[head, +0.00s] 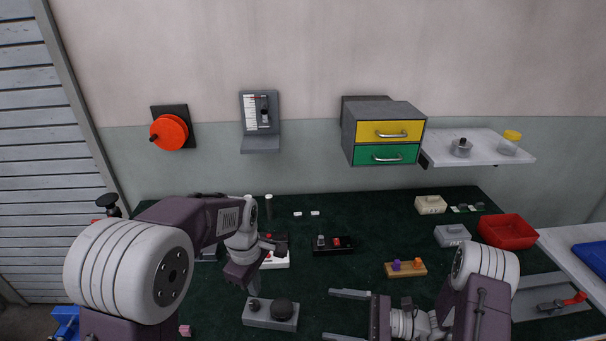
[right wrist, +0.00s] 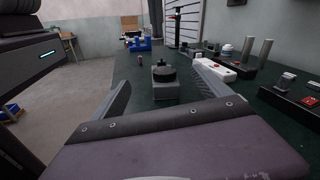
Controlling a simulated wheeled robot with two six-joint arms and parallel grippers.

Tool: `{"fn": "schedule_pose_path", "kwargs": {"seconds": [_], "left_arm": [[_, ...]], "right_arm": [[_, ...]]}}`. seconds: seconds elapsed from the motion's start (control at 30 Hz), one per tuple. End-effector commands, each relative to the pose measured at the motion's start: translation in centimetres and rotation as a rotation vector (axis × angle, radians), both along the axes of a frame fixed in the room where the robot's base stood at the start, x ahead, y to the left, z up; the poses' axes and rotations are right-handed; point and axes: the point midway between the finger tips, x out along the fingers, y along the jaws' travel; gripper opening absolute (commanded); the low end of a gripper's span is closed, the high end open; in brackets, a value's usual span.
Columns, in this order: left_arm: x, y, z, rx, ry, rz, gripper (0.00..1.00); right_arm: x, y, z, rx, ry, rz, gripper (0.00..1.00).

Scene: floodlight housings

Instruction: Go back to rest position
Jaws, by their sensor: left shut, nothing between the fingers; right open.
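My left gripper (head: 254,290) is shut and empty. It points down over the green table, just above the grey block with a black knob (head: 271,314). My right gripper (head: 348,315) is open and empty. It reaches in from the lower right and its fingers point left, to the right of that grey block. In the right wrist view the block and knob (right wrist: 164,76) show beyond and between the open fingers, apart from them.
A black box with a red button (head: 334,244) and a wooden block with purple and orange pegs (head: 405,268) stand on the green table. A red bin (head: 507,232) is at the right. Drawers (head: 388,131) hang on the wall.

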Motion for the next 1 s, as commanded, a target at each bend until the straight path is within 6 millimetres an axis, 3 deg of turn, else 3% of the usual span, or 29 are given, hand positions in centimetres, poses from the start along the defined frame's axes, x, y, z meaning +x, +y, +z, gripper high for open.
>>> {"fn": "schedule_pose_path", "kwargs": {"seconds": [0.03,0.1,0.2,0.3,0.4,0.5,0.6,0.7,0.83,1.0], "left_arm": [[-0.9,0.9,0.4,0.0,0.002,0.022,0.0],[-2.4,2.1,0.4,0.0,0.005,0.033,0.0],[-4.7,3.5,0.1,0.004,0.003,-0.032,0.0],[-7.1,4.5,-0.5,0.01,-0.003,-0.155,0.0],[-9.4,5.3,-1.4,0.019,-0.009,-0.308,0.0],[-11.8,5.8,-2.5,0.033,-0.017,-0.512,0.0],[-13.7,6.0,-3.6,0.046,-0.02,-0.744,0.0],[-14.4,6.0,-4.4,0.061,-0.029,-0.934,0.0],[-13.7,6.0,-4.4,0.088,-0.059,-1.094,0.0],[-13.6,5.9,-4.4,0.093,-0.062,-1.146,0.0]], "right_arm": [[-0.8,1.8,2.9,-0.045,-0.08,0.106,0.88],[-3.3,4.0,5.3,-0.138,-0.17,0.273,0.88],[-8.2,5.4,6.6,-0.328,-0.294,0.527,0.88],[-12.4,4.3,6.1,-0.553,-0.425,0.749,0.88],[-14.7,1.4,4.9,-0.787,-0.566,0.926,0.88],[-14.9,-2.6,3.7,-1.044,-0.728,1.063,0.88],[-13.4,-6.6,2.7,-1.258,-0.855,1.142,0.88],[-11.9,-8.7,1.8,-1.37,-0.929,1.187,0.88],[-9.8,-9.4,1.9,-1.45,-0.987,1.162,0.88],[-9.7,-9.4,1.9,-1.454,-0.981,1.149,0.88]]}}
